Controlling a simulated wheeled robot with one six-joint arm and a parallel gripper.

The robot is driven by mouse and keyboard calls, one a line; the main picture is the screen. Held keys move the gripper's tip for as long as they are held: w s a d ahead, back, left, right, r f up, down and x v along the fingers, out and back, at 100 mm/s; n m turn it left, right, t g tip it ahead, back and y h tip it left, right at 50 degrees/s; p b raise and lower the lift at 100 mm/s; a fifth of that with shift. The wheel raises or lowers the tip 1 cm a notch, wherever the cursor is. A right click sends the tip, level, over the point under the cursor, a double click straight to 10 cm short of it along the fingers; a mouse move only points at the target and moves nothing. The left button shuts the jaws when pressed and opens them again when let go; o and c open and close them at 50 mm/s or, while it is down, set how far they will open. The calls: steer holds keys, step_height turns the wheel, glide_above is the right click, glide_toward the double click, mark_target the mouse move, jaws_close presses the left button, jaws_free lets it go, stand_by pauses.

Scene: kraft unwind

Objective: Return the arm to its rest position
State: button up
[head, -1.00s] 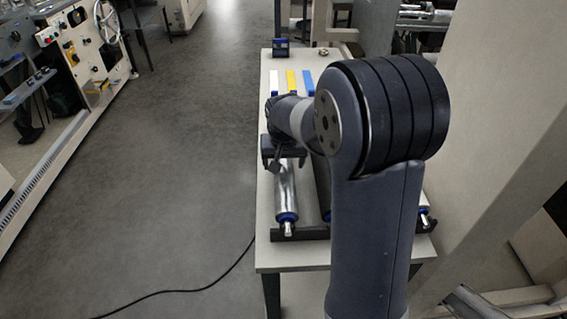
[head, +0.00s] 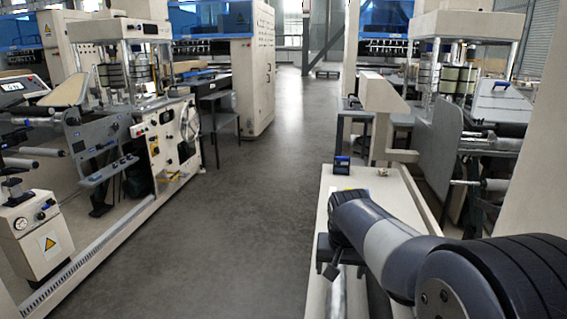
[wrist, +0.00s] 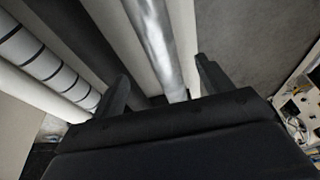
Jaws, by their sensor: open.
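My gripper (head: 334,262) is over the cream table at the lower right of the head view, at the end of my arm. In the wrist view its two dark fingers (wrist: 161,84) stand apart with nothing held between them. A shiny metal roller (wrist: 153,35) runs beyond the fingers, lined up with the gap. Part of this roller also shows below the gripper in the head view (head: 336,298). My forearm hides much of the table and whatever lies on its right side.
The cream table (head: 388,192) has a small dark device (head: 341,165) at its far end. A striped roller (wrist: 40,60) lies left of the fingers in the wrist view. Machines line both sides. The grey floor aisle (head: 240,215) left of the table is clear.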

mark_target(337, 285)
steer(key=x, duration=1.1)
steer(key=shift+b, duration=0.4)
steer(key=shift+r, duration=0.35)
steer(key=shift+s, duration=0.1)
steer(key=p+v, duration=0.1)
steer(key=v, duration=1)
steer(key=b+x, duration=0.1)
steer(key=x, duration=1)
steer(key=shift+f, duration=0.15)
step_height(337, 285, up, 9)
steer(key=p, duration=0.7)
steer(key=shift+r, duration=0.2)
